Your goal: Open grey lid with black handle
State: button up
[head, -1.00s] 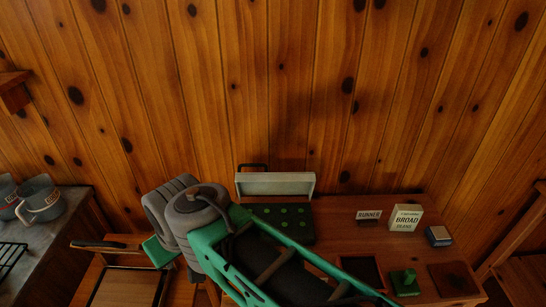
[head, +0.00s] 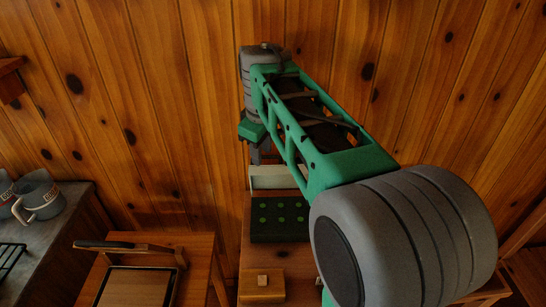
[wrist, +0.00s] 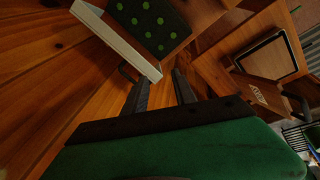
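The grey lid (head: 275,177) stands raised at the back edge of a black box with green dots (head: 280,228), near the wall. In the wrist view the lid (wrist: 118,42) is a pale slab beside the dotted black surface (wrist: 150,25). Its black handle (wrist: 127,72) shows as a thin loop at the lid's outer side, close to the left fingertip. In the head view my gripper (head: 264,154) is just above and behind the lid and hides the handle.
The wooden plank wall (head: 180,100) is close behind the lid and gripper. A small wooden block (head: 262,281) lies in front of the box. A framed board (head: 135,285) is on the left, and mugs (head: 38,194) stand farther left. My arm hides the right side.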

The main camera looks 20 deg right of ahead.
aim_at(270, 157)
jog(key=w+d+f+n+g+b, duration=0.1)
jog(key=w+d+f+n, duration=0.15)
jog(key=w, duration=0.25)
jog(key=w+d+f+n+b, duration=0.1)
jog(key=w+d+n, duration=0.25)
jog(key=w, duration=0.25)
jog(key=f+b, duration=0.1)
jog(key=f, duration=0.1)
jog(key=d+f+b, duration=0.1)
jog(key=f, duration=0.2)
jog(key=w+f+b, duration=0.1)
jog(key=f, duration=0.1)
jog(key=shift+d+f, duration=0.2)
jog(key=shift+f, duration=0.15)
grip_shut()
